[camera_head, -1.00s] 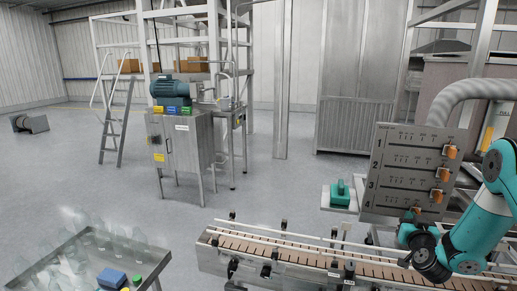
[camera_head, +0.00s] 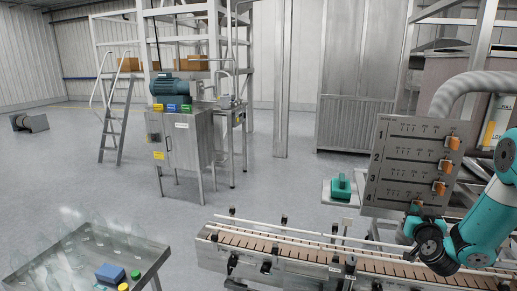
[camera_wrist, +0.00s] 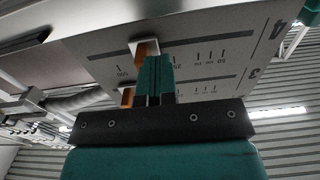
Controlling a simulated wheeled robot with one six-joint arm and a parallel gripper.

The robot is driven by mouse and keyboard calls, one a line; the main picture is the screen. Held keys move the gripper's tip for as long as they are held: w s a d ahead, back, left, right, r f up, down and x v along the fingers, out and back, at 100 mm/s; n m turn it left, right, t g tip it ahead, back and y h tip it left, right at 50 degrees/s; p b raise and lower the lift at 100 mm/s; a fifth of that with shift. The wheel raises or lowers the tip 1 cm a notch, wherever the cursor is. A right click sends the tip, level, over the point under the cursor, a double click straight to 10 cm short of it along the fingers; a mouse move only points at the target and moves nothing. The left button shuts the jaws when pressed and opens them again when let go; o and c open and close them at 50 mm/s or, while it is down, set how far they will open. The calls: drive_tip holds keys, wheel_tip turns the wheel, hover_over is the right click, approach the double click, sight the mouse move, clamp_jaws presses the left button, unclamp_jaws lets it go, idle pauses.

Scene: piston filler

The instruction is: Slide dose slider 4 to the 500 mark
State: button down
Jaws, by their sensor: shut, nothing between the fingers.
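The grey dose panel (camera_head: 393,200) stands at the right in the head view, with numbered rows and orange sliders. Dose slider 4 (camera_head: 415,206) is in the lowest row, left of the other sliders. In the wrist view the panel (camera_wrist: 100,65) appears upside down, with row 4 uppermost. There slider 4 (camera_wrist: 146,47) sits between the middle of its scale and the 500 mark. My gripper (camera_wrist: 157,62) is shut and empty, its fingertips against or just beside the slider's right side; the fingers hide part of it, so contact is unclear.
Slider 3 (camera_wrist: 127,97) is close to my fingers in the wrist view. A conveyor (camera_head: 300,250) runs below the panel. A teal object (camera_head: 341,187) rests on a small shelf left of the panel. A tray of clear bottles (camera_head: 150,258) stands at lower left.

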drive_tip(key=shift+s+d+f+b, duration=0.15)
drive_tip(key=shift+d+b, duration=0.15)
drive_tip(key=shift+b, duration=0.5)
drive_tip(key=shift+s+d+r+b, duration=0.1)
drive_tip(key=shift+d+b, duration=0.2)
drive_tip(key=shift+b, duration=0.45)
drive_tip(key=shift+s+d+b, duration=0.2)
drive_tip(key=shift+d+b, duration=0.5)
drive_tip(key=shift+b, duration=0.45)
drive_tip(key=shift+s+d+b, duration=0.2)
drive_tip(key=shift+d+b, duration=0.5)
drive_tip(key=shift+b, duration=0.4)
drive_tip(key=shift+a, duration=0.15)
drive_tip(key=a+b+v, duration=0.1)
drive_tip(key=b+v, duration=0.7)
drive_tip(key=b, duration=0.1)
drive_tip(key=shift+w, duration=0.2)
drive_tip(key=shift+a, duration=0.15)
